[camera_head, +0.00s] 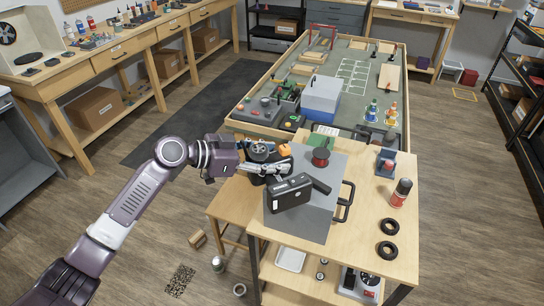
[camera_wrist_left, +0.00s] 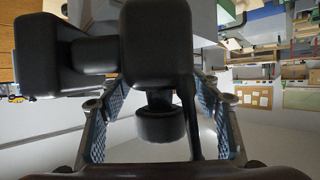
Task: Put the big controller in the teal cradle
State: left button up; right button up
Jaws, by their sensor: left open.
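The big controller (camera_head: 290,194), a black boxy body with a dark grip, is at the left side of the grey surface on the front wooden bench. My left gripper (camera_head: 264,169) is at its upper left edge. In the left wrist view the black controller (camera_wrist_left: 158,60) fills the upper middle, and its round-ended stub reaches down between my open fingers (camera_wrist_left: 158,115). I cannot tell whether the fingers touch it. A small blue-grey holder (camera_head: 386,158) with something red in it stands at the bench's back right; I cannot tell whether it is the teal cradle. My right gripper is not in view.
A dark red spool (camera_head: 320,157) stands just behind the controller. A black handle (camera_head: 346,201) is on the right of the grey surface.

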pick_arm(q)
jog(key=b+v, duration=0.4)
jog(key=v, duration=0.8)
